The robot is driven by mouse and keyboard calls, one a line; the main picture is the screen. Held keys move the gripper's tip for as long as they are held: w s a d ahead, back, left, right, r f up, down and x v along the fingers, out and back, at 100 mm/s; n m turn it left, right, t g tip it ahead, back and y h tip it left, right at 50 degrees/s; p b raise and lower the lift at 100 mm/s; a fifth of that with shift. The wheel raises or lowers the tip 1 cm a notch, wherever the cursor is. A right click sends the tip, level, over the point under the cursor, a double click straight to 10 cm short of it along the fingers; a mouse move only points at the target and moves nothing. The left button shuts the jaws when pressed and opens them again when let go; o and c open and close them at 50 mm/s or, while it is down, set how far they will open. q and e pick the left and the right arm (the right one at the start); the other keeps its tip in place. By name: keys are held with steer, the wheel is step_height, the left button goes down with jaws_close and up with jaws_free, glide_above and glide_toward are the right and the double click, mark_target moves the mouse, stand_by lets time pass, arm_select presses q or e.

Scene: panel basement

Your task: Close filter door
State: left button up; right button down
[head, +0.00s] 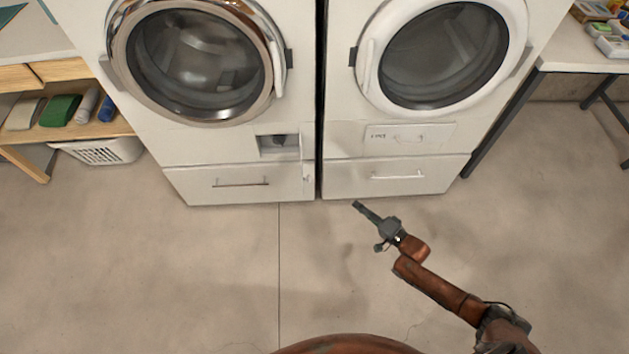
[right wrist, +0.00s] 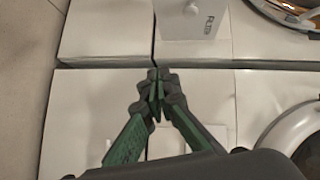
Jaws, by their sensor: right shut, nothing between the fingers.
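The left machine's filter opening (head: 278,141) is a small recess low on its front, with a dark part inside, above the bottom drawer. A white panel with filter lettering (right wrist: 192,25) appears to stand out from that machine in the right wrist view; how far it is open I cannot tell. My right gripper (head: 359,207) is shut and empty in front of the right machine's drawer. Its fingertips meet in the right wrist view (right wrist: 156,88), apart from the panel. A similar labelled panel (head: 415,136) on the right machine looks flush. My left gripper is out of view.
The machines have round doors, chrome (head: 274,48) on the left and white (head: 370,62) on the right. A shelf (head: 105,128) with a white basket (head: 105,151) stands left. A table (head: 575,57) stands right. The floor in front is clear.

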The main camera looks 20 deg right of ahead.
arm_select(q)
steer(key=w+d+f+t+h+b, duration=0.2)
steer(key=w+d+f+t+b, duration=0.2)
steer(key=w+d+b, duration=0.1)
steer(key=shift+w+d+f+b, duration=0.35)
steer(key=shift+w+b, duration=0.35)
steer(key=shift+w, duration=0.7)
arm_select(e)
steer(key=w+a+r+m+y, duration=0.1)
steer(key=w+a+r, duration=0.3)
steer(key=w+a, duration=0.7)
steer(key=shift+w+a+t+y, duration=0.2)
steer(key=shift+w+t+y, duration=0.3)
steer(key=shift+w, duration=0.4)
